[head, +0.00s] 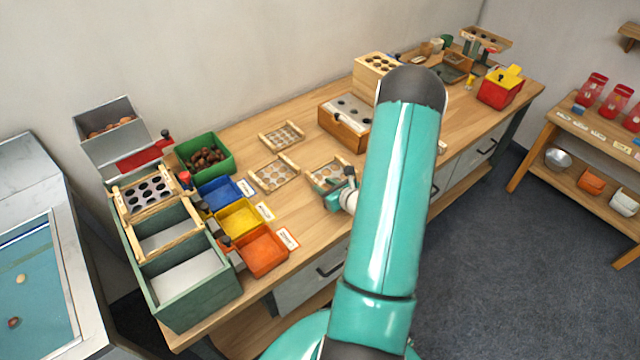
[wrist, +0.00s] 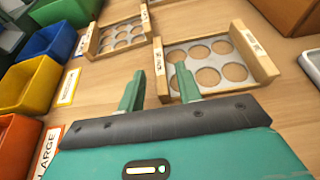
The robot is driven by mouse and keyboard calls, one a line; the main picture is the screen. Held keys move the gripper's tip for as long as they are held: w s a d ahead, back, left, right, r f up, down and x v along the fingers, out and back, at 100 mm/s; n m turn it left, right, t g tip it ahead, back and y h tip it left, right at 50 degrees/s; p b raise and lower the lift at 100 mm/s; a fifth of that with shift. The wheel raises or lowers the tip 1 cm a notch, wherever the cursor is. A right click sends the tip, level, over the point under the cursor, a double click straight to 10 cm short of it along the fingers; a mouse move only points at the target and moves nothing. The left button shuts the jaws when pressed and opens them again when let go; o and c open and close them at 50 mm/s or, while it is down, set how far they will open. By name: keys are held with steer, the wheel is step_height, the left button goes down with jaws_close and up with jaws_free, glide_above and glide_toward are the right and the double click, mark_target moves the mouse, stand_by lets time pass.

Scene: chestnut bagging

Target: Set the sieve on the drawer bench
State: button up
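A sieve (wrist: 205,64) with a holed pale plate and wooden side bars lies flat on the drawer bench (head: 300,213). In the head view this sieve (head: 324,167) is at the bench's front middle, partly behind my gripper (head: 338,196). In the wrist view my gripper (wrist: 160,80) is open, its two green fingers apart on either side of the sieve's labelled left bar. I cannot tell whether either finger touches it. Two more sieves lie behind and left, one (head: 274,176) beside it and one (head: 282,135) farther back.
Blue, yellow (head: 239,217) and orange bins (head: 263,252) stand left, near a green bin of chestnuts (head: 205,156). A green stand (head: 190,290) at far left holds another sieve (head: 150,191). Bare wood separates bins and sieves.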

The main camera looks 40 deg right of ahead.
steer(key=v, duration=0.8)
steer(key=shift+s, duration=0.25)
steer(key=w+a+r+n+y, duration=0.6)
steer(key=a+r+n, duration=0.25)
steer(key=a, duration=0.25)
steer(key=a+r+n+g+y, duration=0.25)
steer(key=a+r+n, duration=0.25)
steer(key=a, duration=0.3)
steer(key=a+r+n+g+y, duration=0.1)
steer(key=a+r+n+g, duration=0.35)
steer(key=a+n, duration=0.2)
steer(key=s+a+r+n+h, duration=0.8)
steer(key=s+r+n, duration=0.4)
steer(key=n, duration=0.5)
steer(key=shift+s+a+r+g, duration=0.25)
steer(key=shift+a+r+g, duration=0.2)
steer(key=shift+r, duration=0.25)
steer(key=shift+d, duration=0.1)
